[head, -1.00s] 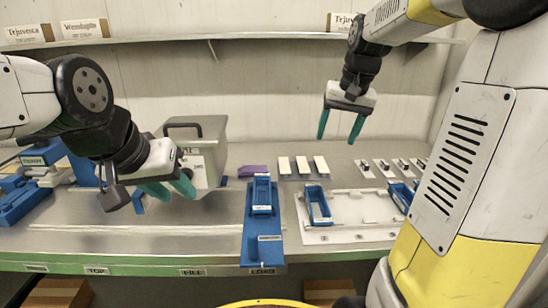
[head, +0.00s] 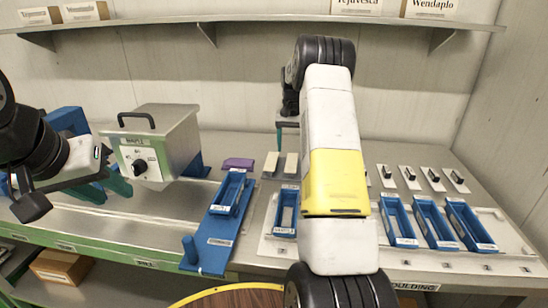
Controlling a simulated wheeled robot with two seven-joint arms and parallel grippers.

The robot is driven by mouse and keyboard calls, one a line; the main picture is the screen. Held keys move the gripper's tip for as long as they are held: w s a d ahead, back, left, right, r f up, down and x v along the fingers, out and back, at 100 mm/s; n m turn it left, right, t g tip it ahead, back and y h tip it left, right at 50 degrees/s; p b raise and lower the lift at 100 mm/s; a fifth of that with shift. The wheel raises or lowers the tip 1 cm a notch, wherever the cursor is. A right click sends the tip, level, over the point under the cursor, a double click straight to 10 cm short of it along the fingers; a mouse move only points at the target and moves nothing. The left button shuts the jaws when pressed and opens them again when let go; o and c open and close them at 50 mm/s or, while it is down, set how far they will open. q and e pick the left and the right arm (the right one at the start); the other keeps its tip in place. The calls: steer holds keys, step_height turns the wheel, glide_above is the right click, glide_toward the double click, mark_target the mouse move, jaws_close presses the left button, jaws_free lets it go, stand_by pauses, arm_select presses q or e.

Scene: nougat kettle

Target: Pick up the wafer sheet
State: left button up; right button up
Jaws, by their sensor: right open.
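Pale flat slabs that look like the wafer sheets lie in a row on the table; I see a left one (head: 271,163) and a second one (head: 291,164). My right arm hides anything further along that row. My right gripper (head: 289,140) is above and behind these slabs, mostly hidden by its own arm; one teal finger shows, and it is open. I see nothing held in it.
A grey metal machine (head: 176,140) with a dial stands at the left. A blue holder (head: 208,243) lies centrally, with a purple block (head: 238,163) behind. Several blue trays, including one (head: 398,222), stand on the right. Small handled plates (head: 410,178) lie behind them.

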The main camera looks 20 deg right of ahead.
mark_target(291, 163)
steer(key=f, duration=0.5)
steer(key=shift+d, duration=0.2)
steer(key=c, duration=1.4)
